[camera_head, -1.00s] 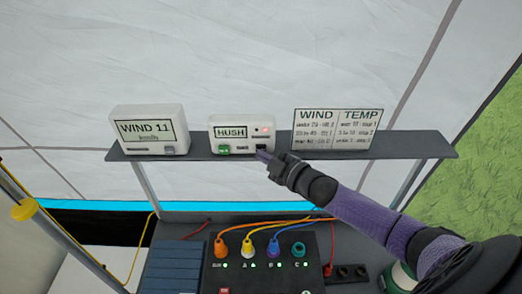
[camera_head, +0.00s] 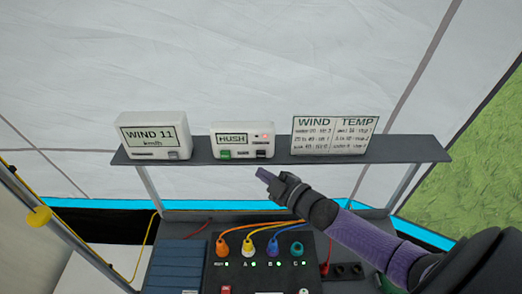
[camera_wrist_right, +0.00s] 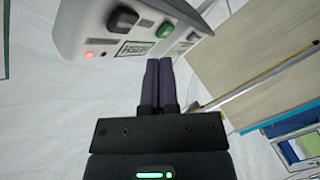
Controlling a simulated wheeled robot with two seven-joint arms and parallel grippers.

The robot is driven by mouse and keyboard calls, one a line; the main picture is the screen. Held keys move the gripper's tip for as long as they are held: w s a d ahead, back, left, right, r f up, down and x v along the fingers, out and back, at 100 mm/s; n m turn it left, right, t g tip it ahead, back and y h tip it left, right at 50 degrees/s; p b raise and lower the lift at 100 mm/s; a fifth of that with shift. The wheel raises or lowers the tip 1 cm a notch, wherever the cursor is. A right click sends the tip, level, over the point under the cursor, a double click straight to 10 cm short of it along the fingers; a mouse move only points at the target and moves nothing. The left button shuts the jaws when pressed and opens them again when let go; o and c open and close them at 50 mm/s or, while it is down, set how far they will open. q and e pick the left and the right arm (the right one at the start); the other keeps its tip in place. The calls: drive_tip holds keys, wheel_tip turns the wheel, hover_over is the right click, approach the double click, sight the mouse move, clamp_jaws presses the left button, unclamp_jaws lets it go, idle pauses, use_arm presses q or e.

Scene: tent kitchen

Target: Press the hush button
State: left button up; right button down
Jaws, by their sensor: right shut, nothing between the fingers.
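The white box with a HUSH label (camera_head: 232,139) stands on the dark shelf. Its front has a green button (camera_head: 225,155) at left, a black button (camera_head: 263,154) at right and a lit red light (camera_head: 264,136). My right gripper (camera_head: 262,174) is shut and empty, its tips below and in front of the box, apart from it. In the right wrist view, the closed fingers (camera_wrist_right: 158,64) point towards the box (camera_wrist_right: 95,25), with the black button (camera_wrist_right: 122,20) and green button (camera_wrist_right: 165,30) beyond the tips. My left gripper is not in view.
A WIND 11 display box (camera_head: 153,135) stands left on the shelf (camera_head: 400,149), and a WIND/TEMP chart (camera_head: 333,134) stands right. Below are a panel with coloured plugs (camera_head: 260,270) and a blue ribbed block (camera_head: 178,265). A pale fabric wall is behind.

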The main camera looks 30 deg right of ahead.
drive_tip(key=shift+s+a+p, duration=0.3)
drive_tip(key=shift+s, duration=0.2)
drive_tip(key=shift+s+a+p, duration=0.25)
drive_tip(key=shift+s+a, duration=0.05)
drive_tip(key=shift+s, duration=0.2)
